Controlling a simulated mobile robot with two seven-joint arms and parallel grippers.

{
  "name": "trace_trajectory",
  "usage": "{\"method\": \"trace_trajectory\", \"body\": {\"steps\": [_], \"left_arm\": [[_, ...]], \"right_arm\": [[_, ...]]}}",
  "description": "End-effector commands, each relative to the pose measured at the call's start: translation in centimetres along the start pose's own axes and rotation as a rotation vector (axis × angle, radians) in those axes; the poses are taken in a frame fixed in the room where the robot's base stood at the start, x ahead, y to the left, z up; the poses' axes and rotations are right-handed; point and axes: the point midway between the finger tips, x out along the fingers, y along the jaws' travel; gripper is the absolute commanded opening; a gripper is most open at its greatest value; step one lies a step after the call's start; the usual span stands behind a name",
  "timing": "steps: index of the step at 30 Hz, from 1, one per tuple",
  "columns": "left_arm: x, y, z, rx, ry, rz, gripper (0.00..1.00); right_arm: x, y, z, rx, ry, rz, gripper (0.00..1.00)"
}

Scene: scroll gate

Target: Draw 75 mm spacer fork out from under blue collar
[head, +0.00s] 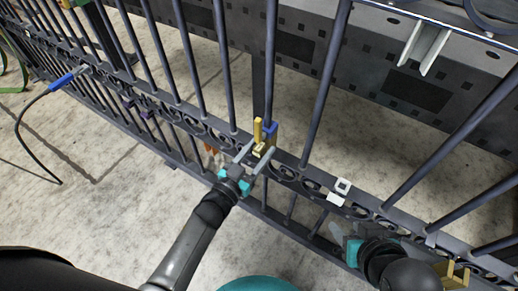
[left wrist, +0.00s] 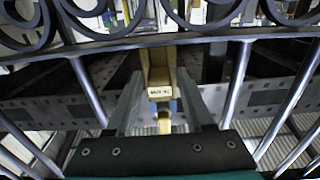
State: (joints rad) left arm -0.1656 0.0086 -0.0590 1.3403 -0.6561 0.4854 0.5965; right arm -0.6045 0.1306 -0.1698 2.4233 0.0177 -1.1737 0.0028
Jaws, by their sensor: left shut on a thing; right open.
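In the head view the blue collar (head: 271,136) sits around an upright bar at the gate's middle rail, with a yellow upright piece (head: 258,129) beside it. A yellow fork (head: 262,149) is just below the collar. My left gripper (head: 255,157) is shut on it.
The dark scrollwork gate (head: 318,184) runs diagonally across the view, its bars close to both grippers. A white block (head: 340,191) sits on the rail at right. A blue-ended piece (head: 62,82) with a black cable is at left. Pale floor (head: 95,200) is open in front.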

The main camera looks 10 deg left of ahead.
Motion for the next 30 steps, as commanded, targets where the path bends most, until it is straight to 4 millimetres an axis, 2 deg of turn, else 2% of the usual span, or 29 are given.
{"method": "trace_trajectory", "body": {"steps": [11,30], "left_arm": [[-0.1,0.0,-0.1,0.0,0.004,0.001,0.0],[-1.7,0.0,-0.1,-0.001,0.003,0.001,0.0]], "right_arm": [[-0.1,0.0,-0.2,-0.001,0.005,0.001,0.5],[-0.6,0.0,-0.5,0.0,0.002,0.0,0.5]]}}
